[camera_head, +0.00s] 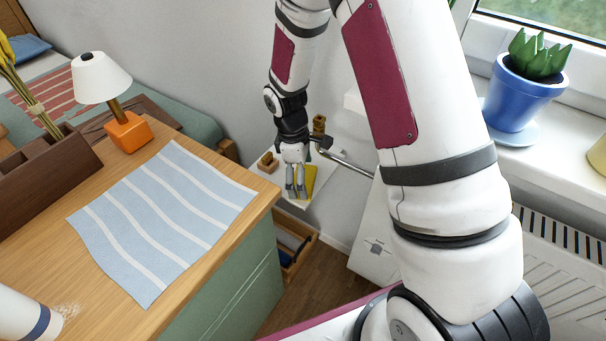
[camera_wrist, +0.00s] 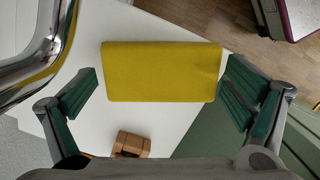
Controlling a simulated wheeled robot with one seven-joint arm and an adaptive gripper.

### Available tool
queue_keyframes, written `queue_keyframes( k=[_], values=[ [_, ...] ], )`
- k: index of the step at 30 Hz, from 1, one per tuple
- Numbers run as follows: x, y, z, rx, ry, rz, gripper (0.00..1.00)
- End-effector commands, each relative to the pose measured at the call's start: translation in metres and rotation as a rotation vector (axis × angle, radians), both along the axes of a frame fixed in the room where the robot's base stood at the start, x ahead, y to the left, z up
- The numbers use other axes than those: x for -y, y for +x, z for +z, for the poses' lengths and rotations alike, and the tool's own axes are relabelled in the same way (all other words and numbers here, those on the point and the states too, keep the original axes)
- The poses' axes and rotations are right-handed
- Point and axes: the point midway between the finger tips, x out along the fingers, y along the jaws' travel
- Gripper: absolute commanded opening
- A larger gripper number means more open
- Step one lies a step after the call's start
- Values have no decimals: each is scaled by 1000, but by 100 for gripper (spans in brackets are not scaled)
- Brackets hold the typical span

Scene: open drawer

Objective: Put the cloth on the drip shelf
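The folded yellow cloth (camera_wrist: 160,72) lies flat over a white shelf (camera_wrist: 95,125), near its corner, in the wrist view. In the head view the cloth (camera_head: 308,177) shows beside my gripper fingers, on the small white shelf (camera_head: 262,163) beyond the wooden desk. My gripper (camera_wrist: 160,90) is open, with one green-padded finger at each short end of the cloth. The right finger is very close to the cloth's edge; I cannot tell if it touches. In the head view my gripper (camera_head: 296,184) points down at the shelf and partly hides the cloth.
A small wooden block (camera_wrist: 131,144) sits on the white shelf. A shiny metal tube (camera_wrist: 38,45) passes close to my left finger. The wooden desk (camera_head: 95,275) carries a striped blue cloth (camera_head: 165,222) and a lamp (camera_head: 102,80). An open drawer (camera_head: 298,245) is below the shelf.

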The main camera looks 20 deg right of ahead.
Motion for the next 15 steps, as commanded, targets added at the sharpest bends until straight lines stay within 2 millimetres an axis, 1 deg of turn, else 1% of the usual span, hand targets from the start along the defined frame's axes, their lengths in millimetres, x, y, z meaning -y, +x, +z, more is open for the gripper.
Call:
queue_keyframes(
  k=[10,13,15],
  values=[
    [0,0,1,0,0,0,100],
    [-1,1,8,3,1,0,100],
    [-2,1,17,3,1,0,100]
  ],
)
